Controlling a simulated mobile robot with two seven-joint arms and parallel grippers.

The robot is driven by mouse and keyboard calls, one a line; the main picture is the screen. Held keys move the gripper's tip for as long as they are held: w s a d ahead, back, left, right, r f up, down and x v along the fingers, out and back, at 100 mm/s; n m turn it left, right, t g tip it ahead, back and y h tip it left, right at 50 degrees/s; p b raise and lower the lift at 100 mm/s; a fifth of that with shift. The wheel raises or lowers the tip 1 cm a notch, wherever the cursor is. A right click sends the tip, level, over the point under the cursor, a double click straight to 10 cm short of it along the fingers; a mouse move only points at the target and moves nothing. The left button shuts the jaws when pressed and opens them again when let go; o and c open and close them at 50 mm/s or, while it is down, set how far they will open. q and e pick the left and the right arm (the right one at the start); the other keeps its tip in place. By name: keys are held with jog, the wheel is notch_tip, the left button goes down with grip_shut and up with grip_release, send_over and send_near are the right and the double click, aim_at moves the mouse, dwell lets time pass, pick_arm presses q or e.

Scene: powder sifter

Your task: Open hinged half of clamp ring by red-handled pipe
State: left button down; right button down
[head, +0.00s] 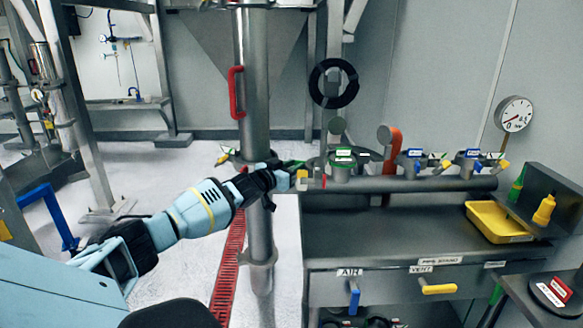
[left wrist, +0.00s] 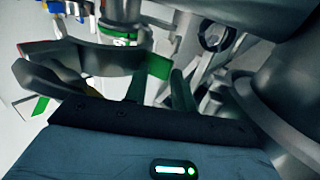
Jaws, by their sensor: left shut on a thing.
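The steel pipe (head: 253,50) with the red handle (head: 236,92) stands upright left of the middle in the head view. My left gripper (head: 288,176) is just right of this pipe, with its wrist crossing in front of it. In the left wrist view a dark curved band, which looks like the hinged half of the clamp ring (left wrist: 90,58), ends in a green tab (left wrist: 160,67). The fingers of my left gripper (left wrist: 157,84) are shut at this tab end. The rest of the clamp ring is mostly hidden by my wrist. My right gripper is not in view.
A horizontal manifold pipe (head: 420,184) with labelled valves runs right of the gripper, close to it. Below is a grey bench (head: 400,225) with a yellow tray (head: 497,222). A round gauge (head: 514,114) is on the wall. Floor left of the pipe is open.

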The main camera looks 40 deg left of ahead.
pick_arm(q)
jog(key=shift+w+d+r+h, duration=0.3)
jog(key=shift+d+r, duration=0.2)
jog(key=shift+d, duration=0.2)
jog(key=c, duration=1.5)
grip_release()
jog(key=shift+s, duration=0.1)
jog(key=shift+s+d, duration=0.1)
jog(key=shift+s, duration=0.05)
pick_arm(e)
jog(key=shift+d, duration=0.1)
pick_arm(q)
jog(key=s+f+p, duration=0.1)
jog(key=s, duration=0.7)
jog(key=shift+a+p, duration=0.35)
jog(key=shift+a, duration=0.05)
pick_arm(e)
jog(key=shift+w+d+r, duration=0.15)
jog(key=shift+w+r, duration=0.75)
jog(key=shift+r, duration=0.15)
